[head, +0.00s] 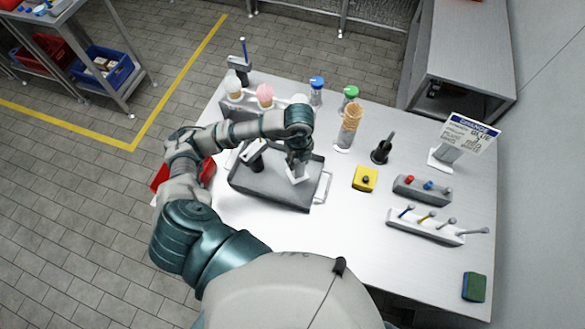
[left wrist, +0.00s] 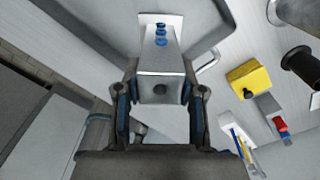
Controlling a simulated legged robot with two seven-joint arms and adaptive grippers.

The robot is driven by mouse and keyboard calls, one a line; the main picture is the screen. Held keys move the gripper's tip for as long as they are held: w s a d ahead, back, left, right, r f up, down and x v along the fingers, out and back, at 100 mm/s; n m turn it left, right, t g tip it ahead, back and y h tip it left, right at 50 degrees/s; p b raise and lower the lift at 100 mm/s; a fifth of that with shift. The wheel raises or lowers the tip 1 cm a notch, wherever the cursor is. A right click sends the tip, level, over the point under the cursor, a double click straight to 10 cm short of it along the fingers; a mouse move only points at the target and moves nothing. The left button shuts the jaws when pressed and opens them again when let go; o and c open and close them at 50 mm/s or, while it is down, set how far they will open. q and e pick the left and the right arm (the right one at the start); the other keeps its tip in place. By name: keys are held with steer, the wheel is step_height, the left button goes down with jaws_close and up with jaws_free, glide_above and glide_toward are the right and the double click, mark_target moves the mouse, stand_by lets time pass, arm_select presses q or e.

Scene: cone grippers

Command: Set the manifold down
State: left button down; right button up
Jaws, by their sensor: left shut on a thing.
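My left gripper (head: 298,160) is above the right part of a dark grey tray (head: 262,190) on the table. It is shut on a pale grey block, which I take to be the manifold (head: 299,175). In the left wrist view the manifold (left wrist: 160,66) sits between the two fingers (left wrist: 160,95), with a round hole in its near face and a blue stacked piece at its far end. The gripper partly hides it in the head view. I cannot tell whether it touches the tray. My right gripper is not in view.
A black-and-white item (head: 253,153) is at the tray's left side. A yellow button box (head: 365,179), cone stack (head: 349,126), black holder (head: 382,149), knob box (head: 422,189) and tool rack (head: 425,227) stand to the right. The table front (head: 330,245) is clear.

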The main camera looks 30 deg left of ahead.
mark_target(298, 168)
arm_select(q)
step_height(298, 168, down, 5)
steer(key=shift+d+f, duration=0.1)
steer(key=shift+d, duration=0.05)
steer(key=c, duration=0.7)
jaws_free()
step_height(298, 168, up, 12)
steer(key=shift+f+p, duration=0.1)
steer(key=shift+p, duration=0.2)
steer(key=shift+r, duration=0.25)
steer(key=shift+f, duration=0.1)
